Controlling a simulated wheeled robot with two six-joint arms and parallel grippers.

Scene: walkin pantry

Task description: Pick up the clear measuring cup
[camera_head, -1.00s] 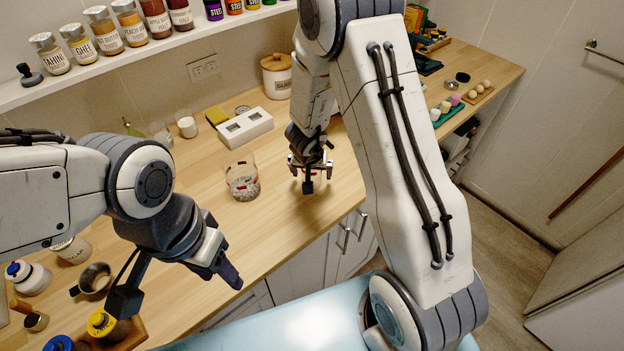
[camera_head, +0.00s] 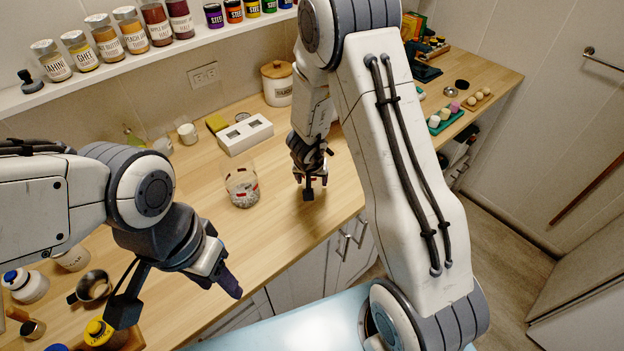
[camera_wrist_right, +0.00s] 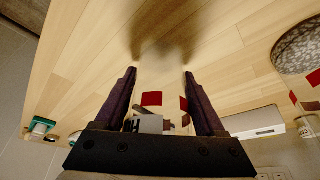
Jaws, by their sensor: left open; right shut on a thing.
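The clear measuring cup (camera_wrist_right: 152,99) is see-through with red marks, and it shows between the fingers of my right gripper (camera_wrist_right: 160,72) in the right wrist view. The gripper is shut on it. In the head view, my right gripper (camera_head: 311,178) is low over the counter, and the cup is hard to make out there. I cannot tell whether the cup touches the counter. My left gripper (camera_head: 230,287) is open and empty at the counter's front edge, apart from the cup.
A clear container with grey contents (camera_head: 242,188) stands left of my right gripper. A white box (camera_head: 245,135) and a lidded canister (camera_head: 278,90) are behind. A metal cup (camera_head: 95,286) and jars crowd the left. The counter between is clear.

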